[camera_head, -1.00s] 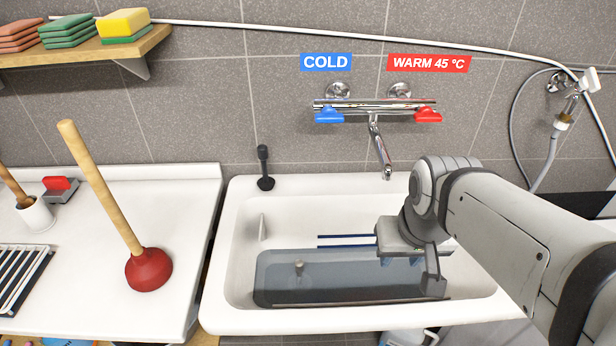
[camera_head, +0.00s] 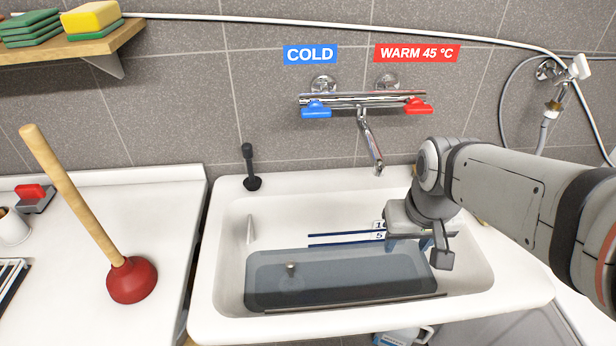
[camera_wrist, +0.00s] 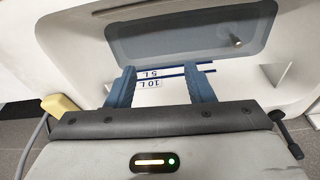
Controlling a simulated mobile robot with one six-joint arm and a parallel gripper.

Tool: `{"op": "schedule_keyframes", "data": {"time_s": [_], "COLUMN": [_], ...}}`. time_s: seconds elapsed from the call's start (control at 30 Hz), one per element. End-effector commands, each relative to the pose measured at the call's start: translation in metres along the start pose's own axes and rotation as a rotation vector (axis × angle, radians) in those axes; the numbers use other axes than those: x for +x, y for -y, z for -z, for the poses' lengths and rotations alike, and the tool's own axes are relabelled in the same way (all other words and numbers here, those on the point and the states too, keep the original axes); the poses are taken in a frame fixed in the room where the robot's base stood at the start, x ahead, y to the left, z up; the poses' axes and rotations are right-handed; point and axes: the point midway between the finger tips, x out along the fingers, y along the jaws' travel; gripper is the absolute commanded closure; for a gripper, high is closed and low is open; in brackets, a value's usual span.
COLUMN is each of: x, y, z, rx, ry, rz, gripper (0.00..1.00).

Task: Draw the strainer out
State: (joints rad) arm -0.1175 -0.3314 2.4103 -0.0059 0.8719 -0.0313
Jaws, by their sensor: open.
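The strainer appears to be the small knobbed piece (camera_head: 291,268) under the standing water in the left part of the white sink (camera_head: 228,225). Its knob also shows in the wrist view (camera_wrist: 236,40), near the water's edge. The water (camera_head: 340,275) is grey and see-through, and only the knob shows clearly. My gripper (camera_head: 408,244) is over the right rear part of the basin, well apart from the knob. In the wrist view its two blue fingers (camera_wrist: 160,82) are spread with nothing between them.
Blue level lines with 5 L and 10 L labels (camera_head: 380,231) mark the basin's back wall. A faucet (camera_head: 370,140) hangs over the rear. A black upright piece (camera_head: 251,170) stands on the back rim. A red plunger (camera_head: 132,280) stands on the left counter.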

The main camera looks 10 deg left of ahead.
Motion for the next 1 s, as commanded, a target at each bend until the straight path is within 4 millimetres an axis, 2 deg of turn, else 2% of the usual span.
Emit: {"op": "schedule_keyframes", "data": {"time_s": [0.03, 0.13, 0.3, 0.43, 0.6, 0.7, 0.8, 1.0], "x": [0.02, 0.048, 0.096, 0.137, 0.186, 0.203, 0.212, 0.234], "y": [0.014, 0.043, 0.094, 0.139, 0.193, 0.211, 0.221, 0.224], "z": [0.014, 0.04, 0.07, 0.085, 0.091, 0.091, 0.09, 0.086], "rx": [-0.063, -0.18, -0.352, -0.483, -0.626, -0.676, -0.701, -0.707], "ry": [0.023, 0.053, 0.097, 0.129, 0.163, 0.174, 0.178, 0.182], "rz": [0.01, 0.026, 0.047, 0.06, 0.072, 0.076, 0.078, 0.078], "gripper": [0.52, 0.52, 0.52, 0.52, 0.52, 0.52, 0.52, 0.52]}}
